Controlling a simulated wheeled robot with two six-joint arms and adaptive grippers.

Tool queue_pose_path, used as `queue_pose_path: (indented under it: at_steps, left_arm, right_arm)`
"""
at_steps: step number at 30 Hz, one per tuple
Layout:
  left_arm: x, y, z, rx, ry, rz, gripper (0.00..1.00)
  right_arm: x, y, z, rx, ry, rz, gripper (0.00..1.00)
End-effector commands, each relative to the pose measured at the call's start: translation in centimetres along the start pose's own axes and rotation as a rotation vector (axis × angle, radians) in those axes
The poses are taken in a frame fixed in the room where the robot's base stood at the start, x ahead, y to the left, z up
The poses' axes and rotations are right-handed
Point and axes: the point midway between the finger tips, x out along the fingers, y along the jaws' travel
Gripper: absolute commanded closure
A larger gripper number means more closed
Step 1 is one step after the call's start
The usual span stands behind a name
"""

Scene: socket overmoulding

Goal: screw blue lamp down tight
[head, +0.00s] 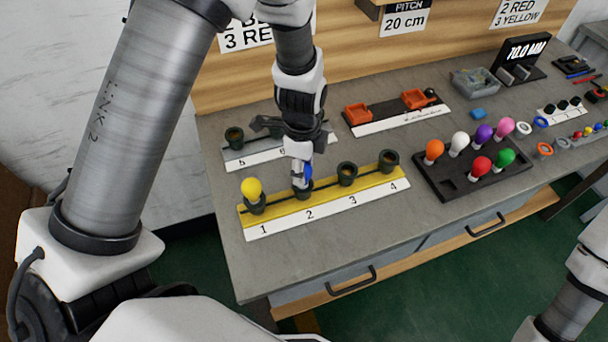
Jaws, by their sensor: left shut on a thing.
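A blue lamp (308,171) is at socket 2 (303,191) of the yellow socket strip (327,196), mostly hidden by my left gripper (301,175). My left gripper points down from above and is shut on the blue lamp. I cannot tell how deep the lamp sits in the socket. A yellow lamp (252,188) stands upright in socket 1. Socket 3 (347,172) and socket 4 (389,160) are empty. My right arm shows at the lower right edge, but its gripper is out of view.
A black tray (445,188) at the right holds orange, white, purple, pink, red and green lamps. Behind the yellow strip are a grey socket strip (250,156), partly hidden by my left arm, and a board with orange parts (390,110). The grey bench front is clear.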

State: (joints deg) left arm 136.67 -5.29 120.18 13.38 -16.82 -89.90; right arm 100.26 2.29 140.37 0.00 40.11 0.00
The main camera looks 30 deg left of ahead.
Motion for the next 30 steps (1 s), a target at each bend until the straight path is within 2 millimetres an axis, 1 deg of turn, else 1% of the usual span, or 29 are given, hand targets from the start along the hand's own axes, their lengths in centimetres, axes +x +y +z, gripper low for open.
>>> queue_pose_path:
  at_steps: [4,5,8,9,11,20,22,24,27,30]
  left_arm:
    - [0.1,0.0,0.0,0.03,0.0,-0.001,0.79]
    - [0.2,0.0,0.0,0.065,0.0,-0.001,0.79]
    - [0.4,0.0,0.0,0.243,0.0,-0.001,0.79]
    - [0.4,0.0,0.0,0.308,0.0,-0.001,0.79]
    - [0.2,0.0,0.0,0.376,0.0,-0.001,0.79]
    - [0.1,0.0,0.0,0.42,0.0,-0.001,0.79]
    - [0.3,0.0,0.0,0.51,0.0,-0.001,0.79]
    - [0.4,0.0,0.0,0.639,0.0,0.0,0.79]
    - [0.3,0.0,0.0,0.774,0.0,-0.001,0.79]
    - [0.1,0.0,0.0,0.801,0.0,-0.001,0.79]
  right_arm:
    - [0.3,0.0,0.0,0.0,0.0,0.0,0.28]
    - [0.5,0.0,0.0,0.0,0.0,0.0,0.28]
    - [1.5,0.0,0.0,0.0,0.0,0.0,0.28]
    - [1.7,0.0,0.0,0.0,0.0,0.0,0.28]
    - [1.8,0.0,0.0,0.0,0.0,0.0,0.28]
    - [1.8,0.0,0.0,0.0,0.0,0.0,0.28]
    - [2.3,0.0,0.0,0.0,0.0,0.0,0.28]
    - [2.9,0.0,0.0,0.0,0.0,0.0,0.28]
    - [3.1,0.0,0.0,0.0,0.0,0.0,0.28]
    - [3.0,0.0,0.0,0.0,0.0,0.0,0.28]
